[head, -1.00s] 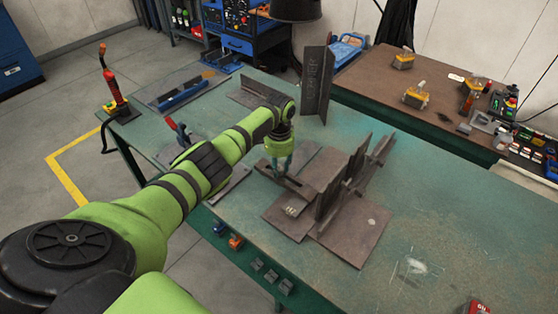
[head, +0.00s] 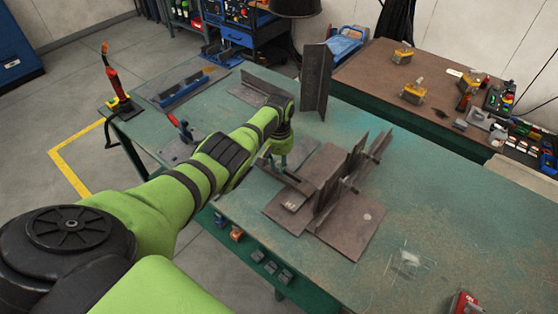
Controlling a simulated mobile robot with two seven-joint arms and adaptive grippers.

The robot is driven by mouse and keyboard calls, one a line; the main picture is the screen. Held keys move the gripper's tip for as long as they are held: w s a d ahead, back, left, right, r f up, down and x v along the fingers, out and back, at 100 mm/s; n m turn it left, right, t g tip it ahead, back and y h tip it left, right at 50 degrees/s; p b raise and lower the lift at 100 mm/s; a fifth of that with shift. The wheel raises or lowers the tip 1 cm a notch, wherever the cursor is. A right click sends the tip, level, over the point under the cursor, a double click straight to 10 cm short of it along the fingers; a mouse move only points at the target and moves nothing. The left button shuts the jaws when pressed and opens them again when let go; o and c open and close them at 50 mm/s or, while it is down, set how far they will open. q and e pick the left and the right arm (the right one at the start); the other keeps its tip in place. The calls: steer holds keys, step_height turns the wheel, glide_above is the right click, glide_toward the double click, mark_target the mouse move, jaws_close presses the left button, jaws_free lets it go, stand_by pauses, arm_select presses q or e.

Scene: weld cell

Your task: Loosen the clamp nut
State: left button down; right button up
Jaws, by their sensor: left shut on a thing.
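My left gripper (head: 278,162) points down at the left end of a dark step clamp (head: 293,183) on the green bench. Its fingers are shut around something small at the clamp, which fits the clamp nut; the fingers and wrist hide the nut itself. The clamp's bar reaches right towards a brown steel workpiece (head: 352,224), a flat plate with upright plates on it. My right gripper is not in view.
An upright angle iron (head: 316,78) stands behind my left wrist. A red-handled tool (head: 181,128) lies left of my forearm. A red torch (head: 112,84) stands at the bench's left corner. The green bench (head: 450,215) is mostly clear on the right.

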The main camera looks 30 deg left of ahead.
arm_select(q)
steer(key=n, duration=0.3)
steer(key=shift+w+r+n+p, duration=0.1)
steer(key=shift+r+n+p, duration=0.05)
steer(key=shift+n+p, duration=0.2)
steer(key=n, duration=0.3)
steer(key=shift+n, duration=0.35)
steer(key=n, duration=0.3)
steer(key=shift+a+n, duration=0.1)
steer(key=shift+n, duration=0.2)
steer(key=n, duration=0.3)
steer(key=shift+n+p, duration=0.3)
steer(key=shift+p, duration=0.05)
steer(key=n, duration=0.3)
steer(key=shift+n, duration=0.3)
steer(key=n, duration=0.3)
steer(key=shift+n, duration=0.4)
steer(key=n, duration=0.4)
steer(key=shift+n, duration=1.6)
steer(key=shift+s, duration=0.2)
